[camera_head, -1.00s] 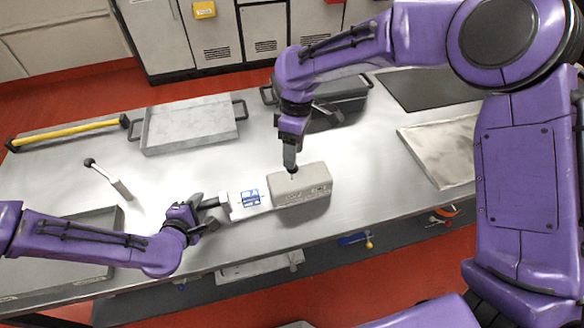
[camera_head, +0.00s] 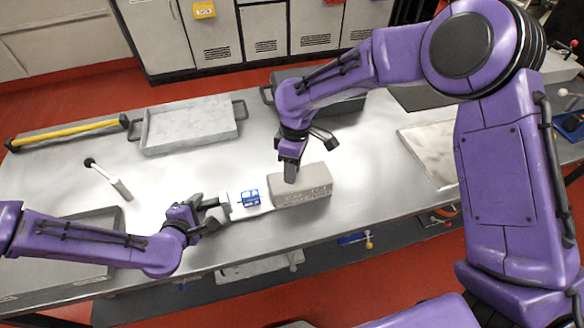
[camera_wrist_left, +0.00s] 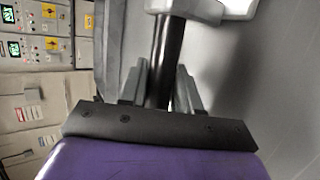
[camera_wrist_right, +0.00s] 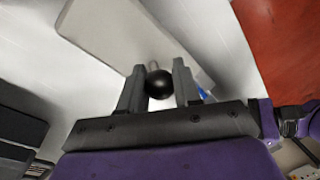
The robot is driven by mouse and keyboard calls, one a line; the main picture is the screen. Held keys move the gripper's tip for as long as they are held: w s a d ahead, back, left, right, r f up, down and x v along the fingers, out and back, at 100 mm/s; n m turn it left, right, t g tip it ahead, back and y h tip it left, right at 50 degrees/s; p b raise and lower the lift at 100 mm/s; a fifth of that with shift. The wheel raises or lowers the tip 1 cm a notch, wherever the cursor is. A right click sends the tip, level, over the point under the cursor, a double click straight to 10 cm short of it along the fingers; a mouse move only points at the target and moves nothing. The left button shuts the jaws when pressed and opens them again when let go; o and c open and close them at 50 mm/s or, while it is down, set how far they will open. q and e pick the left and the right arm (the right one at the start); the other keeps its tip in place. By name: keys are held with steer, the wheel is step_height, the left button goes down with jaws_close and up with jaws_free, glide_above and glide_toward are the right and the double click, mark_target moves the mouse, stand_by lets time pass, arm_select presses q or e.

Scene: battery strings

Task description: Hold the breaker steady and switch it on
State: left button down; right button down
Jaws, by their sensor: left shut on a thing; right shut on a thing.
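The breaker is a grey box (camera_head: 303,188) on the metal table, with a light plate (camera_head: 266,208) and a blue-marked label (camera_head: 249,198) at its left. My left gripper (camera_head: 211,204) is shut on a black bar handle (camera_wrist_left: 164,62), joined to a pale grey part (camera_wrist_left: 190,8) at the breaker's left end. My right gripper (camera_head: 291,176) points down at the breaker's top. In the right wrist view its fingers are shut around a black ball knob (camera_wrist_right: 159,84) on a short stem above the grey body (camera_wrist_right: 130,35). The lever's tilt is hidden.
A grey tray (camera_head: 190,143) lies behind the left gripper, and a loose lever with a black knob (camera_head: 108,178) lies to the left. A second tray (camera_head: 65,222) is at the front left. A pale slab (camera_head: 432,153) lies at the right. Table around the breaker is mostly clear.

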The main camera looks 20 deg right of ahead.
arm_select(q)
steer(key=shift+s+a+f, duration=0.1)
steer(key=shift+s+f, duration=0.1)
steer(key=shift+f, duration=0.15)
arm_select(e)
steer(key=d, duration=0.5)
steer(key=shift+d, duration=0.2)
steer(key=c, duration=0.8)
jaws_free()
arm_select(q)
steer(key=c, duration=0.7)
jaws_free()
steer(key=shift+w, duration=0.1)
steer(key=shift+r, duration=0.15)
arm_select(e)
step_height(320, 180, up, 12)
steer(key=w+d, duration=0.1)
steer(key=shift+w, duration=0.4)
